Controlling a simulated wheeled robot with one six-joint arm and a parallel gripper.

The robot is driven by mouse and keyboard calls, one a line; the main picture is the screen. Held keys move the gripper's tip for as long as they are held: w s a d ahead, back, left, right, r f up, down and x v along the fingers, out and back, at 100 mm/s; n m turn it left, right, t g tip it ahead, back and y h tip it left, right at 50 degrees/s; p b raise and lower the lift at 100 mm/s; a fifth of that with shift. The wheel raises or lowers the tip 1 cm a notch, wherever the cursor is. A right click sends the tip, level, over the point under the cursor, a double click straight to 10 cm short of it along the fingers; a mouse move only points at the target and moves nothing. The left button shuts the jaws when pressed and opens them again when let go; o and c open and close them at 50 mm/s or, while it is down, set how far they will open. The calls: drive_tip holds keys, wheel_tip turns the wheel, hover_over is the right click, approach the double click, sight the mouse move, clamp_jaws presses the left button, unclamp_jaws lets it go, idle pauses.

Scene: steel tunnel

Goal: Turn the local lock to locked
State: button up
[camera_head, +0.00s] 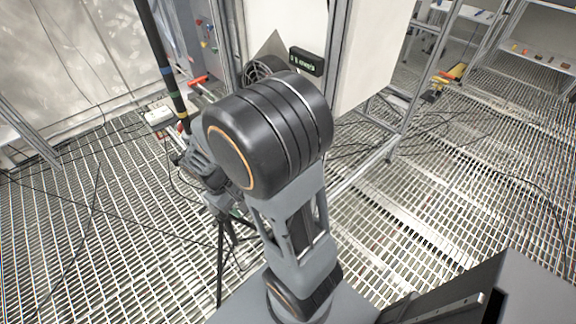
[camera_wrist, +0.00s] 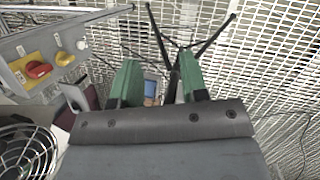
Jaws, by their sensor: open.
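A grey control panel (camera_wrist: 45,62) is at the upper left of the wrist view. I cannot read any labels, so I cannot tell which knob is the local lock. My gripper (camera_wrist: 157,78) has green fingers spread apart with nothing held between them. The panel is to the left of the fingers, apart from them. In the head view my arm covers much of the middle, and the gripper cannot be made out.
A round fan guard (camera_wrist: 28,150) is at the lower left of the wrist view. A green-lit display (camera_head: 306,62) is behind my arm. Grating floor (camera_head: 470,200) at right is mostly clear.

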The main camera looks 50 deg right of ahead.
drive_tip(key=w+d+f+n+g+h, duration=0.35)
drive_tip(key=d+f+n+h, duration=0.8)
drive_tip(key=d+f, duration=0.4)
drive_tip(key=w+d+n+t+h, duration=0.2)
drive_tip(key=w+n+t+h, duration=0.2)
drive_tip(key=w+t, duration=0.15)
drive_tip(key=shift+s+d+f+p, duration=0.1)
drive_tip(key=shift+d+p, duration=0.4)
drive_tip(key=shift+d, duration=1.55)
drive_tip(key=shift+s+d+f+p, duration=0.1)
drive_tip(key=shift+d+p, duration=0.4)
drive_tip(key=shift+d, duration=1.6)
drive_tip(key=shift+s+d+f+p, duration=0.1)
drive_tip(key=shift+d+p, duration=0.4)
drive_tip(key=shift+d, duration=1.55)
clamp_jaws()
